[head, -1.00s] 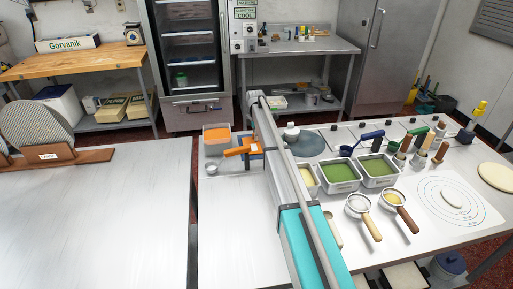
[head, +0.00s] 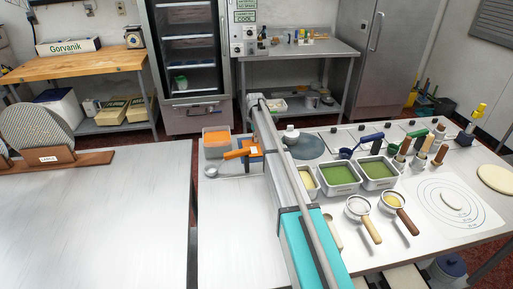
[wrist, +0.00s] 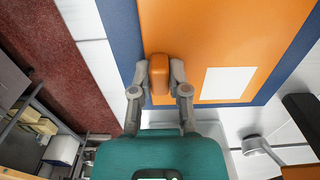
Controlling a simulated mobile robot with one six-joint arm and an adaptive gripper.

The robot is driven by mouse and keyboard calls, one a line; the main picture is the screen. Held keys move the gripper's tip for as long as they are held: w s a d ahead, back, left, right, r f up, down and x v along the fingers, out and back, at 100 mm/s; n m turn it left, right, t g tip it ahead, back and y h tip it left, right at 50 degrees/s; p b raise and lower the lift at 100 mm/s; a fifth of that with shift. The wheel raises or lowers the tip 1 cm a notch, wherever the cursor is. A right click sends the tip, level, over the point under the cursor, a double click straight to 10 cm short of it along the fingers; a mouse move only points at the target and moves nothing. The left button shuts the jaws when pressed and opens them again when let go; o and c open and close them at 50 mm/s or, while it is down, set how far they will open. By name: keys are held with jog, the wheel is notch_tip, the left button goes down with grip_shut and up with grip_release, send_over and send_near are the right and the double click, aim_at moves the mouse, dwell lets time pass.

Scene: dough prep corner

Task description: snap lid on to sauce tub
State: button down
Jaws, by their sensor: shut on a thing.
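In the wrist view my gripper (wrist: 160,75) is shut on an orange knob (wrist: 160,88). The knob stands against a flat orange panel with a blue border and a white label, which I take to be the lid (wrist: 205,35). In the head view, orange and blue parts of the lid (head: 236,154) show left of my arm, which hides my gripper there. A clear tub with orange contents (head: 216,142), apparently the sauce tub, stands on the table just behind the lid. I cannot tell whether lid and tub touch.
A small metal cup (head: 210,171) is in front of the tub.

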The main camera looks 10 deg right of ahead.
jog(key=shift+s+r, duration=0.1)
jog(key=shift+r+p, duration=1.8)
jog(key=shift+p, duration=0.3)
jog(key=shift+a+r+p, duration=0.4)
jog(key=shift+r+p, duration=0.05)
jog(key=w+a+r+p, duration=0.2)
jog(key=a+r+p, duration=1.1)
jog(key=a, duration=0.3)
jog(key=shift+a, duration=0.4)
notch_tip(320, 180, down, 7)
jog(key=b, duration=0.7)
